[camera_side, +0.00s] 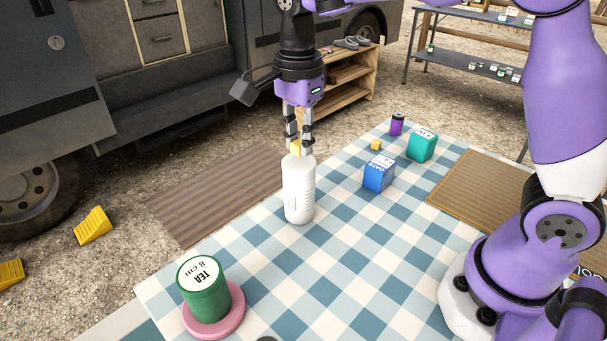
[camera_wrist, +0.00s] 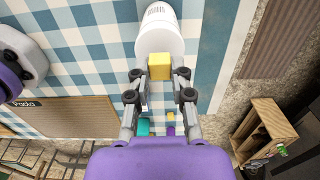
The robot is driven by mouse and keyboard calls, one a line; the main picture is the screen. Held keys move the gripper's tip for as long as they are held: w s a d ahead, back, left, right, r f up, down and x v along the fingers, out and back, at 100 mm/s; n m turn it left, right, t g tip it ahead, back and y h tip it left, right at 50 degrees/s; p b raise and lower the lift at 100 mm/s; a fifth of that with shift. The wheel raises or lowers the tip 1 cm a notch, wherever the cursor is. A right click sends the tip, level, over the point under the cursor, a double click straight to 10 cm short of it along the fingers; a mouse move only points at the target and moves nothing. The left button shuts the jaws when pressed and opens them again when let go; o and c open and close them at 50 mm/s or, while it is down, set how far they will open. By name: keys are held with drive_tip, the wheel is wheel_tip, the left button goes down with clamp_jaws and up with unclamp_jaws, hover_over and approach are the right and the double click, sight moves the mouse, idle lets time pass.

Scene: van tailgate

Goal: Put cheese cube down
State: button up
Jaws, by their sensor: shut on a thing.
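My gripper (camera_side: 300,146) points down over the checked cloth. It is shut on a yellow cheese cube (camera_side: 294,148), which also shows between the fingertips in the wrist view (camera_wrist: 160,66). A white bottle (camera_side: 299,192) stands upright just in front of the fingers in the side view and hides their tips in part. In the wrist view the bottle (camera_wrist: 160,32) lies just past the cube; I cannot tell whether they touch. A second small yellow cube (camera_side: 376,145) sits on the cloth to the right, beside a blue box.
The blue box (camera_side: 378,173), a teal box (camera_side: 421,145) and a purple can (camera_side: 397,124) stand at the far end. A green TEA tin (camera_side: 206,296) stands on a pink coaster (camera_side: 236,318) at the near left. A brown mat (camera_side: 470,190) lies right. The cloth's middle is clear.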

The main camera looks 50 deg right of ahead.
sight(300, 143)
drive_tip(key=shift+f, duration=0.75)
drive_tip(key=o, duration=0.7)
drive_tip(key=shift+f, duration=0.15)
wheel_tip(300, 143, up, 12)
drive_tip(key=s+d+f+n+t, duration=0.1)
drive_tip(key=s+f+n+t, duration=0.1)
drive_tip(key=s+n, duration=0.2)
drive_tip(key=s+d+f+n+t, duration=0.1)
drive_tip(key=s+d+f+n, duration=0.1)
drive_tip(key=s+n, duration=0.3)
drive_tip(key=s+d+f+n+t, duration=0.2)
drive_tip(key=s+f+n, duration=0.1)
drive_tip(key=n, duration=0.6)
drive_tip(key=shift+s+f+t, duration=0.3)
drive_tip(key=shift+s, duration=0.55)
